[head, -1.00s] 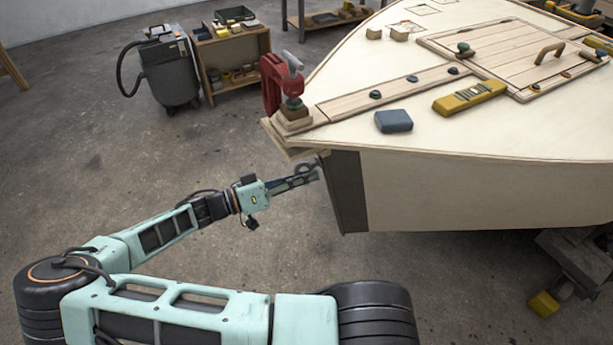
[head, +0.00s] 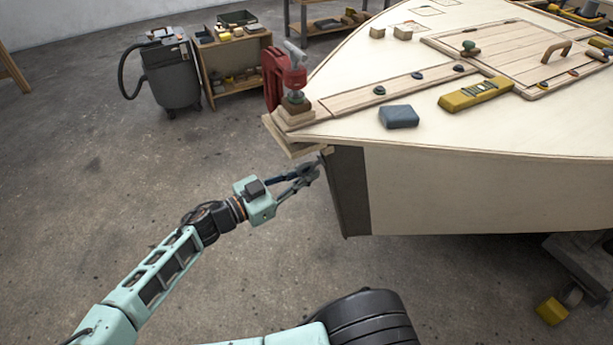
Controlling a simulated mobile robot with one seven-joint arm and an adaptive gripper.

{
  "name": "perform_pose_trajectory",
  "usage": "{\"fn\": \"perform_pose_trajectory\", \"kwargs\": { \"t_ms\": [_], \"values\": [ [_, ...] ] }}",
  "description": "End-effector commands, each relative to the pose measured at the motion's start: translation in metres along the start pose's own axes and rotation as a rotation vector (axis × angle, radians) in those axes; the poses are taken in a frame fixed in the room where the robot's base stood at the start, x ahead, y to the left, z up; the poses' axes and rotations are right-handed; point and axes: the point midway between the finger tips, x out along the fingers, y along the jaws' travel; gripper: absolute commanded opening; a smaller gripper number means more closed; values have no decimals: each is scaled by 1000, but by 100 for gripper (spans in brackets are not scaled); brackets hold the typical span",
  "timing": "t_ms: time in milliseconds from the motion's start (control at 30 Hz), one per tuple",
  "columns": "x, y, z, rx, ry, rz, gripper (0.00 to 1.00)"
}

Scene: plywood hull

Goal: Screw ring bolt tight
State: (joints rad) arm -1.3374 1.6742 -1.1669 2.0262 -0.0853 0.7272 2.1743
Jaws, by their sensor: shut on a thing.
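My gripper (head: 308,176) is at the bow of the plywood hull (head: 480,190), just left of the dark stem strip (head: 348,190). Its fingers point right and slightly up toward the stem. They are shut on the ring bolt (head: 310,170), a small dark grey shape at the fingertips that is mostly hidden by them. The bolt's shank and thread cannot be made out. I cannot tell from this view how far the bolt sits in the stem.
A grey-blue block (head: 398,117) and a yellow level (head: 476,94) lie on the deck. A shop vacuum (head: 170,75) stands far behind. The floor left of the bow is clear.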

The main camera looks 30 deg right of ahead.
Motion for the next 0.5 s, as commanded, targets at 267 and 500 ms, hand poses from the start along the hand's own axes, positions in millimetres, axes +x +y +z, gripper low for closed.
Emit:
{"fn": "perform_pose_trajectory", "kwargs": {
  "t_ms": [267, 500],
  "values": [
    [2, 6, 3, 42, 3, 3, 0],
    [2, 6, 3, 45, 3, 3, 0]
  ]
}}
